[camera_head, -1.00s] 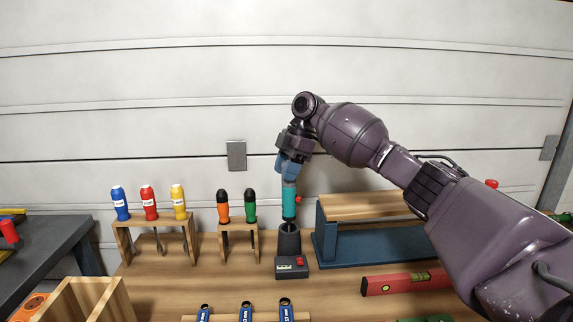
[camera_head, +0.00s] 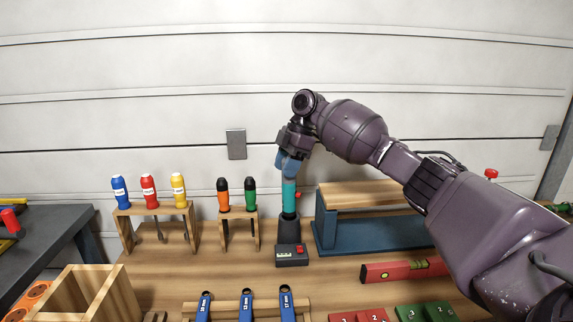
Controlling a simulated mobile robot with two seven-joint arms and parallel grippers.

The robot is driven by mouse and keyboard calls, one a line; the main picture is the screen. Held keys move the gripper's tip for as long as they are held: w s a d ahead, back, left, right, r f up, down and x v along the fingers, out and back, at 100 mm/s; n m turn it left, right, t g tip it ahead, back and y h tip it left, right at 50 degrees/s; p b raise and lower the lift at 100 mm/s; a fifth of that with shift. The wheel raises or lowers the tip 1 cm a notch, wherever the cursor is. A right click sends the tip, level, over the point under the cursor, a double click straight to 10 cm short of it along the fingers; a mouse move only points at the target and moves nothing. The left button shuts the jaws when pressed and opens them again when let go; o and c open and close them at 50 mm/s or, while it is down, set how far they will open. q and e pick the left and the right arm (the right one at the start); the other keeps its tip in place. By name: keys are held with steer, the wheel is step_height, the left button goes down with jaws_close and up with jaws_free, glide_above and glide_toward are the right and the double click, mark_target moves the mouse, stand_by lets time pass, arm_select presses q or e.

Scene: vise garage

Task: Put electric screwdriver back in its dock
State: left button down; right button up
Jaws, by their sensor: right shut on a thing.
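The electric screwdriver (camera_head: 289,197) has a teal body and stands upright. Its lower end meets the top of the black dock (camera_head: 289,230), with no gap visible between them. How deep it sits inside is hidden. The dock has a box-shaped front with a red button and a small display. My right gripper (camera_head: 289,166) is shut on the screwdriver's upper part, straight above the dock. My left gripper is not in view.
Two wooden racks with screwdrivers (camera_head: 155,209) (camera_head: 238,214) stand left of the dock. A blue stand with a wooden top (camera_head: 370,232) is close on the right. A red level (camera_head: 400,271) and blue wrenches (camera_head: 246,304) lie nearer. Bare bench (camera_head: 215,268) shows between.

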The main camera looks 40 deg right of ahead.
mark_target(285, 183)
steer(key=shift+f, duration=1.15)
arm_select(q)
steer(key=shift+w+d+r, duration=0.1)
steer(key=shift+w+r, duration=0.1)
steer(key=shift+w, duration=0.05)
arm_select(e)
steer(key=shift+f, duration=0.1)
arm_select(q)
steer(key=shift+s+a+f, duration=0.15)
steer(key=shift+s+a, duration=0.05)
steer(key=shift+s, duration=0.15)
arm_select(e)
steer(key=shift+f, duration=0.1)
steer(key=shift+f, duration=0.75)
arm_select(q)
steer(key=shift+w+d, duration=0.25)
arm_select(e)
steer(key=shift+f, duration=0.1)
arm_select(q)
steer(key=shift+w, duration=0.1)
